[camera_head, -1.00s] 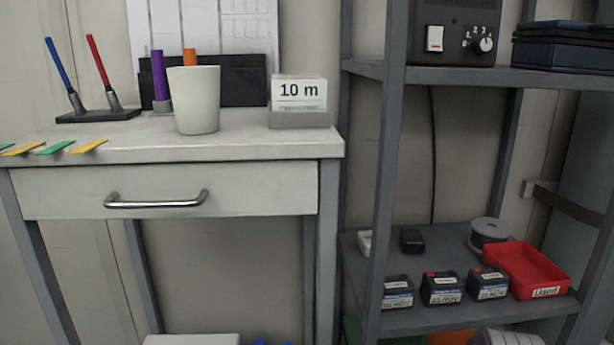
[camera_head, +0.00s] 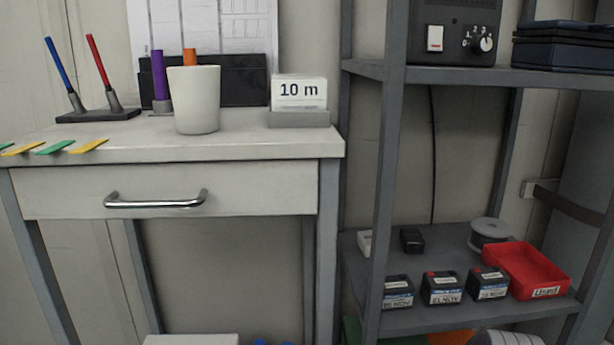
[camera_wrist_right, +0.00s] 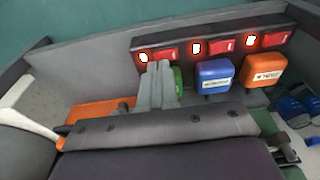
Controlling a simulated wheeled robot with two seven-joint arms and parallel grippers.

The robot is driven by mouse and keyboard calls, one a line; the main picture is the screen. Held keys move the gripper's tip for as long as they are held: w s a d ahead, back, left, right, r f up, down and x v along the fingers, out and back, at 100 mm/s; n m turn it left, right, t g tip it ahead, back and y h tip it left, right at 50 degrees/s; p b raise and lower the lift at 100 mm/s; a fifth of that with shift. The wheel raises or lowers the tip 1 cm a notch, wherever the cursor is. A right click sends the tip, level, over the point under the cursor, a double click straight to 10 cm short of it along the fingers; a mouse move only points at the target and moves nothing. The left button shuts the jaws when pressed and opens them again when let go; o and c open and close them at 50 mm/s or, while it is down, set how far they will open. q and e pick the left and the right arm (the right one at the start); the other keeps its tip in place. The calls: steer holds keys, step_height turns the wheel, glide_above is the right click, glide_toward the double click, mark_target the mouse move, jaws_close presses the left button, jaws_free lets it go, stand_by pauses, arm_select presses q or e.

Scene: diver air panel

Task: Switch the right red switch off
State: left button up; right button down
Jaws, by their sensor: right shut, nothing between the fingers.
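In the right wrist view, a dark strip carries three red switches, each with a lit white spot to its left. The rightmost red switch (camera_wrist_right: 276,39) sits above an orange plug (camera_wrist_right: 263,72). The middle red switch (camera_wrist_right: 221,47) sits above a blue plug (camera_wrist_right: 214,75). The leftmost red switch (camera_wrist_right: 166,54) is just above the fingertips of my right gripper (camera_wrist_right: 158,70). This gripper is shut and empty, and partly covers a green plug (camera_wrist_right: 178,80). I cannot tell whether the fingertips touch the strip. My left gripper is not in view.
In the right wrist view, an orange object (camera_wrist_right: 98,111) lies left of the fingers and blue items (camera_wrist_right: 292,107) lie at the right. The head view shows a desk (camera_head: 240,148) and a metal shelf (camera_head: 362,70) with a black control box (camera_head: 457,22).

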steer(key=shift+f+b, duration=0.45)
steer(key=shift+f, duration=0.35)
steer(key=shift+r, duration=0.15)
step_height(320, 180, up, 7)
steer(key=p, duration=0.7)
